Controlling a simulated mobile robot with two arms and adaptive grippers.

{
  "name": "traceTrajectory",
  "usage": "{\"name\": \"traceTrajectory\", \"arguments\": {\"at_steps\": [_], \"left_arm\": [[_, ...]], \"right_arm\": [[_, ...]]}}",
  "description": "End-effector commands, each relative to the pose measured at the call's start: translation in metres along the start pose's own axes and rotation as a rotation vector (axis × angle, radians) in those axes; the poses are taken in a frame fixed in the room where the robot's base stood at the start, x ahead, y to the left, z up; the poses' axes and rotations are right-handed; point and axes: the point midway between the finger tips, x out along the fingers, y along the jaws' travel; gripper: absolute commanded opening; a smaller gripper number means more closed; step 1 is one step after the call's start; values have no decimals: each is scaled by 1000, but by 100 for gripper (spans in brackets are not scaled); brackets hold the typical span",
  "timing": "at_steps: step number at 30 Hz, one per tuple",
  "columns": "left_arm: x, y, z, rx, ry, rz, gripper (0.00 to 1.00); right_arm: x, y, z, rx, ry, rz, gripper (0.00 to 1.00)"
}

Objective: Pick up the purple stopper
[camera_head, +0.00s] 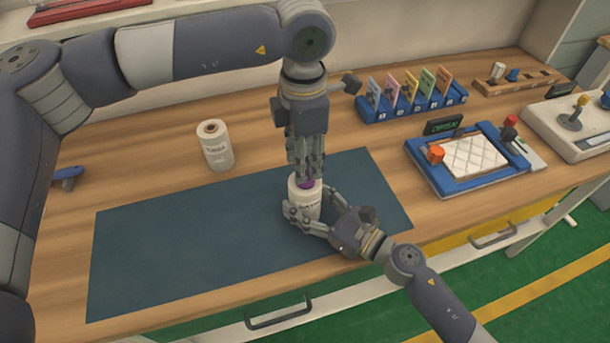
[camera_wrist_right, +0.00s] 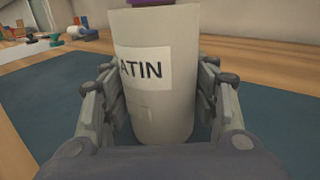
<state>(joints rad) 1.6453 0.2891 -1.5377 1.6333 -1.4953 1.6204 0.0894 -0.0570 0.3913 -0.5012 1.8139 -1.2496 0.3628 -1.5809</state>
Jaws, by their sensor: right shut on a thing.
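The purple stopper (camera_head: 306,184) sits at the top of a white cylindrical bottle (camera_head: 304,205); its lower edge also shows in the right wrist view (camera_wrist_right: 150,2). The bottle stands upright on the dark mat, its label partly reading "ATIN". My right gripper (camera_head: 302,216) is shut on the bottle's sides, low down, with a finger on each side. My left gripper (camera_head: 306,177) points straight down from above, its fingertips at the stopper. The fingers hide part of the stopper, and I cannot tell whether they are closed on it.
The dark mat (camera_head: 180,250) is mostly clear. A second white bottle (camera_head: 215,145) stands behind it. A blue rack (camera_head: 412,104) with coloured cards and a blue-framed tray (camera_head: 470,160) are to the right. A blue-handled item (camera_head: 68,174) lies at left.

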Motion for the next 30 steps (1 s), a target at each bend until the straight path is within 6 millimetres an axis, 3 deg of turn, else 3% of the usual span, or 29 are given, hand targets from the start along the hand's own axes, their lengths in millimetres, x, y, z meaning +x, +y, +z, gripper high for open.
{"name": "traceTrajectory", "arguments": {"at_steps": [6, 13, 18, 30], "left_arm": [[31, 1, 2, 0, 0, 0, 33], [34, 1, 2, -1, 0, 1, 33], [34, 1, 2, -1, 0, 0, 0], [31, 1, 2, 0, -1, 1, 0]], "right_arm": [[0, 0, 0, -1, 1, -1, 21], [0, 0, 0, -1, 1, -1, 21], [0, 0, 0, -1, 1, -1, 21], [0, 0, 0, -1, 1, 0, 21]]}}
